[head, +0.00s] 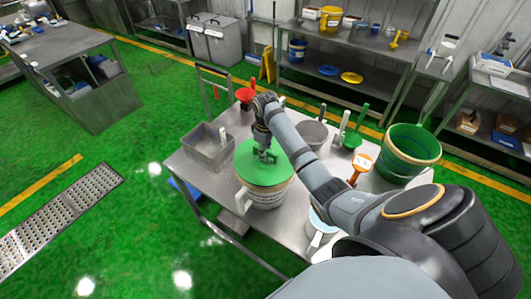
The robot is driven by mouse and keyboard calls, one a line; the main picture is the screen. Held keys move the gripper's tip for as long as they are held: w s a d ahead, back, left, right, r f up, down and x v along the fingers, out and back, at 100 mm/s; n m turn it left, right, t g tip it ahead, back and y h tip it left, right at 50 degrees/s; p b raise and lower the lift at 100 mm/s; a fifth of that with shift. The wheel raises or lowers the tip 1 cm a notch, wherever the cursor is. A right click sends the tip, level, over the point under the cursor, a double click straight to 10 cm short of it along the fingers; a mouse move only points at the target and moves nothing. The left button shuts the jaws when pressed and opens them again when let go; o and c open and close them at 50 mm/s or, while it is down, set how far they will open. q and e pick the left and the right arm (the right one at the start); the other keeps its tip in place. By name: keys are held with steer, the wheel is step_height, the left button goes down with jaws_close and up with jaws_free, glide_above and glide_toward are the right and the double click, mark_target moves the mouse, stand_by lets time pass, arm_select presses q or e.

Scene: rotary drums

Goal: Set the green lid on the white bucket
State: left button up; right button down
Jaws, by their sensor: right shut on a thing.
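The green lid (246,163) is a flat round disc at the middle of the metal table. The white bucket (265,197) stands directly beneath it, with its wall showing below the lid. My right gripper (267,157) reaches down from above and is shut on the lid near its middle. The lid covers the bucket's opening; I cannot tell whether it touches the rim all round. The lid appears shifted a little to the upper left of the bucket. The fingertips are partly hidden by the gripper body. My left gripper is not in view.
On the table (190,182), a grey bin (207,150) stands left of the bucket. A red funnel (245,95), a grey bowl (312,132), a green scoop (353,139), an orange tool (359,166) and a large green tub (409,153) stand behind and right. My right arm crosses the table's right side.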

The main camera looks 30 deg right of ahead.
steer(key=shift+f+b, duration=0.35)
steer(key=shift+f, duration=0.75)
steer(key=c, duration=1.2)
jaws_free()
steer(key=shift+o, duration=0.2)
steer(key=shift+r, duration=0.1)
step_height(320, 180, up, 7)
steer(key=shift+r, duration=0.2)
steer(key=shift+f, duration=0.1)
